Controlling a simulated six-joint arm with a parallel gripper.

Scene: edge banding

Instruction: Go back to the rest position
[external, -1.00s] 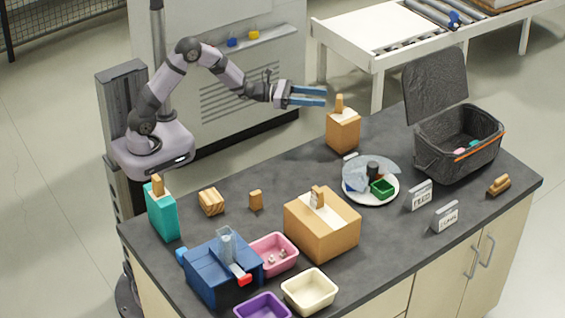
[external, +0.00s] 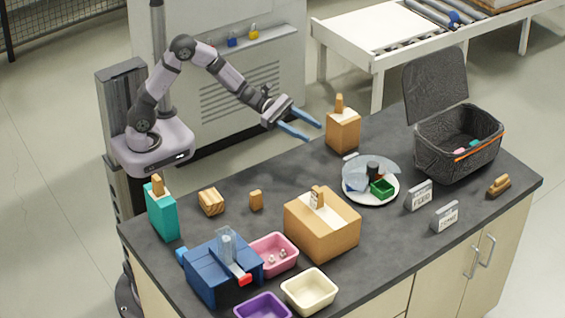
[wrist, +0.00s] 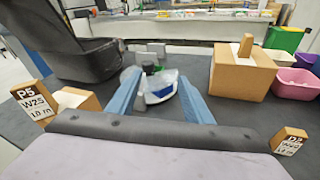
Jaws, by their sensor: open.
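My gripper (external: 304,126) is in the air near the back edge of the dark worktop, left of a tall brown box (external: 343,131). Its two blue fingers are apart with nothing between them. In the wrist view the open fingers (wrist: 158,100) frame a white plate (wrist: 157,88) that lies farther off on the worktop. My arm reaches out from its base on the left and bends downward to the gripper.
The worktop carries a large cardboard box (external: 321,226), a teal box (external: 161,212), a blue fixture (external: 214,277), a pink bin (external: 274,253), a cream bin (external: 309,290) and a dark lidded basket (external: 458,149). A plate (external: 371,190) holds small items. The worktop's back left is mostly clear.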

